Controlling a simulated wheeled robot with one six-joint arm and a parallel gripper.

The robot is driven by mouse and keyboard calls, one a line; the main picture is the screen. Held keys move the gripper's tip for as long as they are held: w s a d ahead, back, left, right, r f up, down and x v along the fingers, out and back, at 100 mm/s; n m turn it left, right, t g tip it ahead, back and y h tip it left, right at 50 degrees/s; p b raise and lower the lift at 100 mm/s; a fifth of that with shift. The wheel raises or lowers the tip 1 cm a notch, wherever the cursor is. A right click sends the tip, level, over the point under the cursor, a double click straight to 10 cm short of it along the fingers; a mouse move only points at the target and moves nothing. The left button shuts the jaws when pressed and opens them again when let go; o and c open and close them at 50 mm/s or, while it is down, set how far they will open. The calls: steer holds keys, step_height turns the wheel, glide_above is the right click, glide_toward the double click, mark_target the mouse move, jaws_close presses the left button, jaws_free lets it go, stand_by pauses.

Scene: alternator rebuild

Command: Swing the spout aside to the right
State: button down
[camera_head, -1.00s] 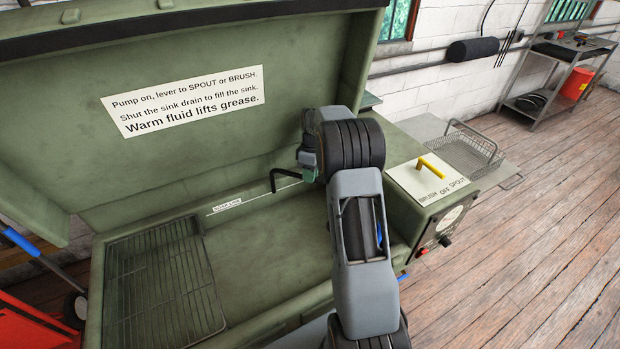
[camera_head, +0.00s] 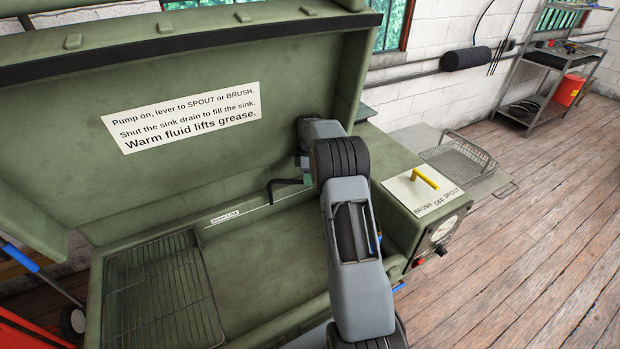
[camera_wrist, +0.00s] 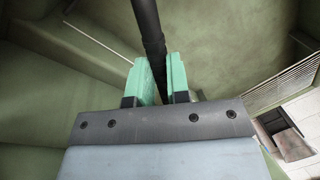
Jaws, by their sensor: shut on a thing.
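The spout is a thin black bent pipe (camera_head: 284,183) near the back of the green parts washer's sink (camera_head: 270,270). In the head view its bent end shows just left of my arm; the rest is hidden behind the arm. In the wrist view the black spout (camera_wrist: 150,30) runs down between the two green fingers of my gripper (camera_wrist: 158,82). My gripper is shut on the spout. The head view hides most of the fingers.
A wire rack (camera_head: 165,290) lies in the sink's left part. The raised lid (camera_head: 180,60) stands behind. At right are the control box (camera_head: 425,200) with its yellow lever (camera_head: 425,179) and a wire basket (camera_head: 462,160) on a side shelf.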

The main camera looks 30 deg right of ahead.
steer(key=c, duration=1.1)
jaws_free()
steer(key=shift+r, duration=0.3)
step_height(320, 180, up, 2)
steer(key=shift+r+b, duration=0.15)
steer(key=shift+b, duration=0.5)
steer(key=s+a+r+b, duration=0.3)
steer(key=s+a+r, duration=0.1)
steer(key=s+r, duration=0.6)
steer(key=s, duration=0.3)
steer(key=shift+s+b, duration=0.2)
steer(key=shift+b, duration=0.15)
steer(key=shift+a+r, duration=0.1)
